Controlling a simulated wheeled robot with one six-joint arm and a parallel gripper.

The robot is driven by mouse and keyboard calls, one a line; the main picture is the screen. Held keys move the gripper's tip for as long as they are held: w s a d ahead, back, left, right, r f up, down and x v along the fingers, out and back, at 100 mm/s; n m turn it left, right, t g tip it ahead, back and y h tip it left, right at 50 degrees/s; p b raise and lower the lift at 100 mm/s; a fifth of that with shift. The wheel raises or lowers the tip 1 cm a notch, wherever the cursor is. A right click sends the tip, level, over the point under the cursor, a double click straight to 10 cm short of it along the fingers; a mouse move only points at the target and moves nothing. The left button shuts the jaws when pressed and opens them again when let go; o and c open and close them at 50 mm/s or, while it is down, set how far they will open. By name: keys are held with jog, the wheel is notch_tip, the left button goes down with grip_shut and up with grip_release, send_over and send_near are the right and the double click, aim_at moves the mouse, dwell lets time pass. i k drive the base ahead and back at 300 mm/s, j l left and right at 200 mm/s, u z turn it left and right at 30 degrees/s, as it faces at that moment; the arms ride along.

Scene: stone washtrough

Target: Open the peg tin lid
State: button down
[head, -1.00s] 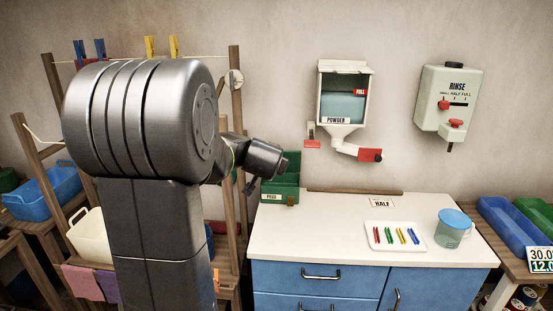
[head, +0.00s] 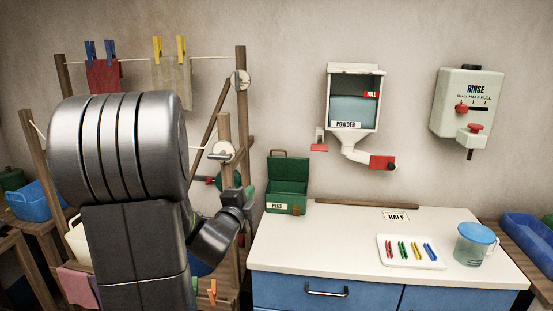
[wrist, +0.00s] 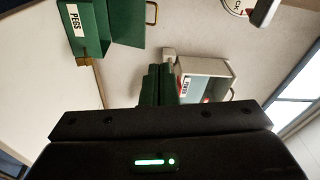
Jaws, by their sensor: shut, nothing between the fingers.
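The green peg tin (head: 284,208) stands at the back left of the white worktop, with a PEGS label on its front. Its lid (head: 289,168) is raised at the back, and the tin is open. In the wrist view the tin (wrist: 88,28) is at the upper left, with the lid (wrist: 126,22) standing away from the box and a handle on its edge. My gripper (wrist: 158,72) shows green fingers close together with nothing between them, apart from the tin. In the head view it is left of the tin, partly hidden by my arm.
The powder dispenser (head: 352,105) and rinse dispenser (head: 467,103) hang on the wall. A white tray (head: 388,258) with coloured pegs and a blue-lidded jug (head: 475,245) stand on the worktop's right. A wooden drying rack (head: 241,130) is close to my arm. The worktop's middle is clear.

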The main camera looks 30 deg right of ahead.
aim_at(286, 168)
jog(key=i+l+u, duration=0.2)
jog(key=l, duration=0.45)
jog(key=l+u, duration=0.25)
jog(key=l, duration=0.4)
jog(key=k, duration=0.05)
